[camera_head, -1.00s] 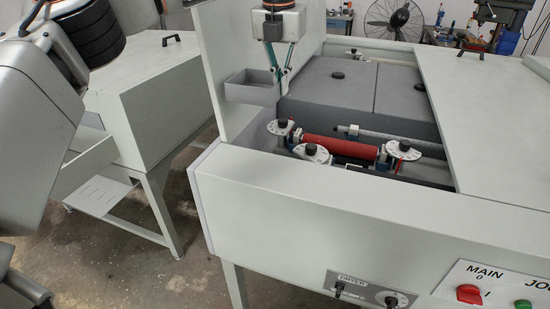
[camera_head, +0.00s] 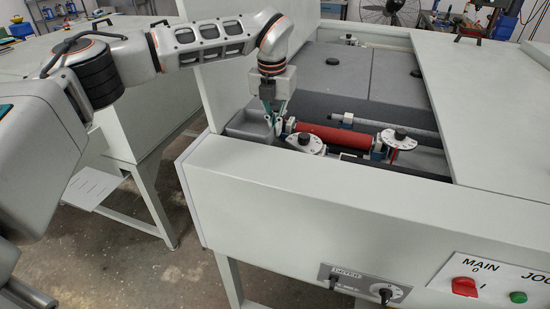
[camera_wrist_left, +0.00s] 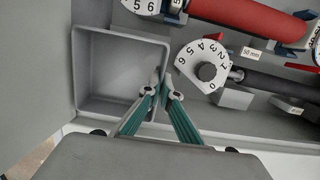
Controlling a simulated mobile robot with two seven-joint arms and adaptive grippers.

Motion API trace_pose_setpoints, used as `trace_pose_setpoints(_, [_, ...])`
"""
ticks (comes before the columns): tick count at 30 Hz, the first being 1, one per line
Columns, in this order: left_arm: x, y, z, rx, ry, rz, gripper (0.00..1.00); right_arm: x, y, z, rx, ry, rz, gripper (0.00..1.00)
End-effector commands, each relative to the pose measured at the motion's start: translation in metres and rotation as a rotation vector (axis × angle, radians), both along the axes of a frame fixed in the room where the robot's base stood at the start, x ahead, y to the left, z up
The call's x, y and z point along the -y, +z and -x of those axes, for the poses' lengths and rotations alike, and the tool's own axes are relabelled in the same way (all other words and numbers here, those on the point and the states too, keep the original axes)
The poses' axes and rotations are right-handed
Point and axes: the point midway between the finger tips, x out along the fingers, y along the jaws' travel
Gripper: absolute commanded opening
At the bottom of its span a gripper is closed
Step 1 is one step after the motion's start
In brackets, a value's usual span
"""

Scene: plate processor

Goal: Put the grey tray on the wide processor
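The grey tray (camera_head: 238,127) is an open rectangular box. It sits low in the left front corner of the wide processor's (camera_head: 300,185) opening, left of the red roller; I cannot tell whether it rests on a surface. My left gripper (camera_head: 275,126) reaches down from above at the tray's right side. In the left wrist view, the tray (camera_wrist_left: 112,75) is level and empty, and the left gripper's fingertips (camera_wrist_left: 161,88) lie close on either side of its right wall, pinching it. My right gripper is not in view.
A red roller (camera_head: 330,135) and white numbered dials (camera_head: 306,143) lie just right of the tray. The processor's tall side panel (camera_head: 213,95) stands close on the left. Grey covers (camera_head: 335,75) fill the back. A control panel (camera_head: 480,280) is on the front.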

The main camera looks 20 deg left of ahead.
Motion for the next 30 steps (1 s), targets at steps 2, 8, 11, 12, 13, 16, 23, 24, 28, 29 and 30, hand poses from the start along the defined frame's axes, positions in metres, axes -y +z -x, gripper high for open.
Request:
trace_pose_setpoints(2, [0.000, -0.021, 0.001, -0.005, -0.002, 0.001, 0.00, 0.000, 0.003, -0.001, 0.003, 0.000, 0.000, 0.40])
trace_pose_setpoints(8, [0.000, -0.058, 0.001, -0.002, -0.001, 0.001, 0.00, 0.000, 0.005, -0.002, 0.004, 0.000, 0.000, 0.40])
trace_pose_setpoints(11, [0.000, -0.067, 0.000, -0.001, 0.000, 0.000, 0.00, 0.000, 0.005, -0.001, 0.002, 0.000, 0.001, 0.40])
trace_pose_setpoints(12, [0.000, -0.069, 0.000, -0.001, 0.000, 0.000, 0.00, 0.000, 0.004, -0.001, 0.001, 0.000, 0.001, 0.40])
trace_pose_setpoints(13, [0.000, -0.070, 0.000, -0.001, 0.000, 0.000, 0.00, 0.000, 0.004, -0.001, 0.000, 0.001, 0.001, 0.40])
trace_pose_setpoints(16, [0.000, -0.077, 0.000, -0.001, -0.001, 0.000, 0.00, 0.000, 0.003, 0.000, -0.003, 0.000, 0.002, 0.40])
trace_pose_setpoints(23, [0.000, -0.108, 0.000, -0.002, -0.001, 0.000, 0.00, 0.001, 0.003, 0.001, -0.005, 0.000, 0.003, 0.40])
trace_pose_setpoints(24, [0.001, -0.110, 0.000, -0.001, -0.001, 0.000, 0.00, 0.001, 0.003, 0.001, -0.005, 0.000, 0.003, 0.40])
trace_pose_setpoints(28, [0.001, -0.111, 0.000, 0.000, -0.001, 0.000, 0.00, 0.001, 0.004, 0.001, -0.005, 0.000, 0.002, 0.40])
trace_pose_setpoints(29, [0.000, -0.111, 0.000, 0.000, -0.001, 0.000, 0.00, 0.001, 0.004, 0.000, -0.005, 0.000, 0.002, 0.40])
trace_pose_setpoints(30, [0.000, -0.111, 0.000, 0.000, -0.001, 0.000, 0.00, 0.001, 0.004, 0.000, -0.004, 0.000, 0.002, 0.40])
